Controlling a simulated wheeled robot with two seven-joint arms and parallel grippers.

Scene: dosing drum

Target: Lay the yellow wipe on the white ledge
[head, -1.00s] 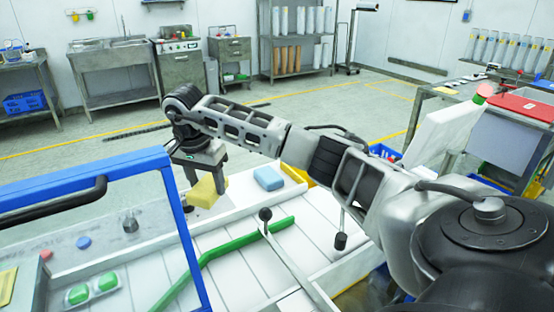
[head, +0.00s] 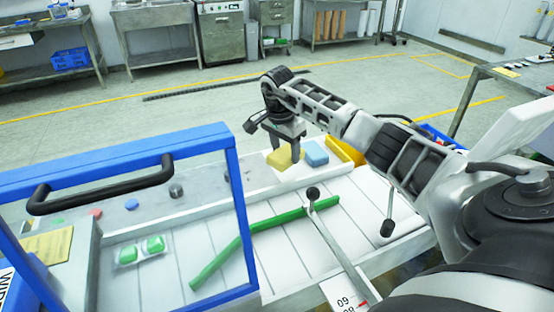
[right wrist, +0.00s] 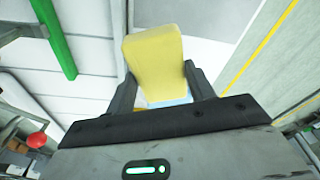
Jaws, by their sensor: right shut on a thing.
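The yellow wipe (head: 279,160) is between the fingers of my right gripper (head: 287,158), which is shut on it. In the right wrist view the yellow wipe (right wrist: 153,62) sticks out between the two dark fingers. The white ledge (head: 272,184) runs along the back of the white slatted surface. A blue wipe (head: 316,153) is just right of the yellow one. In the wrist view it is mostly hidden behind the yellow wipe. I cannot tell whether the yellow wipe touches the ledge. My left gripper is not in view.
A blue frame with a black handle (head: 100,188) stands at the left. A green bar (head: 265,231) crosses the slatted surface, and a black-knobbed lever (head: 312,194) stands before it. A yellow bin (head: 345,151) is right of the blue wipe.

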